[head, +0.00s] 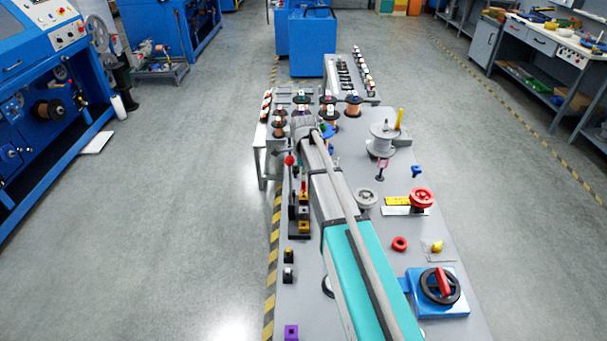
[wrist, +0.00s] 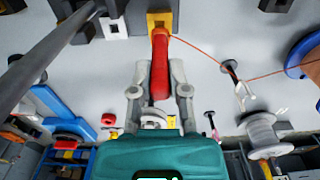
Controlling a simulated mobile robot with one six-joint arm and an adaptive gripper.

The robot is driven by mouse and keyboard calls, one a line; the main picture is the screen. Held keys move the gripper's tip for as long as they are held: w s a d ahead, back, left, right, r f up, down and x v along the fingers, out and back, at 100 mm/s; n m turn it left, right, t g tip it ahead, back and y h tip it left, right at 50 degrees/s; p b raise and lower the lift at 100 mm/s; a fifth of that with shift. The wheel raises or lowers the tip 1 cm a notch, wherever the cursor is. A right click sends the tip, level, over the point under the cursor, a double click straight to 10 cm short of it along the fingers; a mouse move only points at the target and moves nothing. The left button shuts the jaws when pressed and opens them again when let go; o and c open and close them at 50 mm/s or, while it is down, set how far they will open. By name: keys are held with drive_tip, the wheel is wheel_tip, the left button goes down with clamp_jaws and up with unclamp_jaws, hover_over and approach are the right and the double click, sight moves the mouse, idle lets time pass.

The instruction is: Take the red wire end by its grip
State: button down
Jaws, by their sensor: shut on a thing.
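The red grip (wrist: 159,48) of the wire end stands between the two grey fingers of my gripper (wrist: 159,72) in the wrist view. The fingers are shut on it, one on each side. The grip's far end meets a yellow block (wrist: 154,20), and I cannot tell whether it is still seated in it. A thin orange-red wire (wrist: 205,54) runs from that end to the right, past a small dark-topped post, towards a blue-rimmed spool (wrist: 303,58). In the head view my arm hides most of the gripper.
On the bench (head: 400,165) in the head view are a grey reel (head: 382,140), a red handwheel (head: 421,197), a red ring (head: 399,243) and a blue switch box (head: 455,303). Copper-coloured spools crowd the far end.

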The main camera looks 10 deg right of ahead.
drive_tip(key=shift+r+p, duration=0.7)
drive_tip(key=shift+r, duration=0.05)
drive_tip(key=shift+d, duration=0.15)
idle(0.4)
